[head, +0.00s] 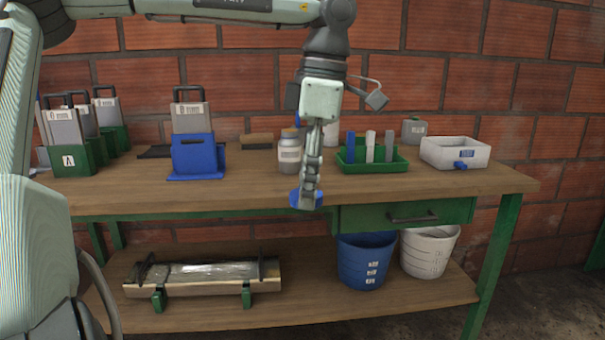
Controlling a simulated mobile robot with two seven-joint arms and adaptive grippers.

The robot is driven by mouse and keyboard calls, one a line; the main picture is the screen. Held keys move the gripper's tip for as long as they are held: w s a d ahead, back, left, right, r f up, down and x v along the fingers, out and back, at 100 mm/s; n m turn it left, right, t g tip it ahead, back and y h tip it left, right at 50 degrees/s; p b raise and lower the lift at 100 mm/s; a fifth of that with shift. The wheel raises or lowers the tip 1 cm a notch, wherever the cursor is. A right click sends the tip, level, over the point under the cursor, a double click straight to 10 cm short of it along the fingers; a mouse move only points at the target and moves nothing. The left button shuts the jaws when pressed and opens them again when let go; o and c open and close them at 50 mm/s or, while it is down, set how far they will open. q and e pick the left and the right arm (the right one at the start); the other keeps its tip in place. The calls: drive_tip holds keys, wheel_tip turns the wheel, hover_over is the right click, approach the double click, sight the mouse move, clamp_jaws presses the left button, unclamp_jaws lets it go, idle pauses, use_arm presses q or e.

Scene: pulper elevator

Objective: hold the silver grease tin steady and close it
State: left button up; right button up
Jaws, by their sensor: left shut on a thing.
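My left gripper (308,196) hangs fingers down in front of the workbench's front edge, at the middle of the head view. It is shut on a small blue round piece (294,199), which looks like a lid and is partly hidden by the fingers. A silver-grey tin-like container (289,160) with a white label stands upright on the bench just behind and left of the fingers; its right side is partly hidden. A smaller grey container (414,132) with a label stands at the back right. I cannot tell which is the grease tin. My right gripper is out of view.
On the workbench (250,190) stand a green tray (385,166) with upright blocks, a white bin (455,152), a blue holder (196,160) and green holders (68,162). A blue bucket (365,262) and white bucket (428,252) are on the lower shelf. The front middle of the benchtop is clear.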

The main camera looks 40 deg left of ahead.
use_arm(q)
drive_tip(key=w+d+f+m+t+h, duration=0.1)
drive_tip(key=w+d+f+m, duration=0.3)
drive_tip(key=d+f+m, duration=0.65)
drive_tip(key=w+d+f+m+t, duration=0.1)
drive_tip(key=w+d+f+m, duration=0.35)
drive_tip(key=f+m, duration=1.1)
drive_tip(key=a+r+n, duration=0.1)
drive_tip(key=a+r, duration=0.3)
drive_tip(key=a, duration=0.4)
drive_tip(key=a+r+n, duration=0.2)
drive_tip(key=a+r, duration=0.2)
drive_tip(key=a, duration=0.4)
drive_tip(key=s+a+f+n, duration=0.3)
drive_tip(key=s+a+f, duration=0.1)
drive_tip(key=s+a, duration=0.3)
drive_tip(key=shift+s+a+f+y, duration=0.2)
drive_tip(key=shift+s+a+y, duration=0.2)
drive_tip(key=shift+a, duration=0.65)
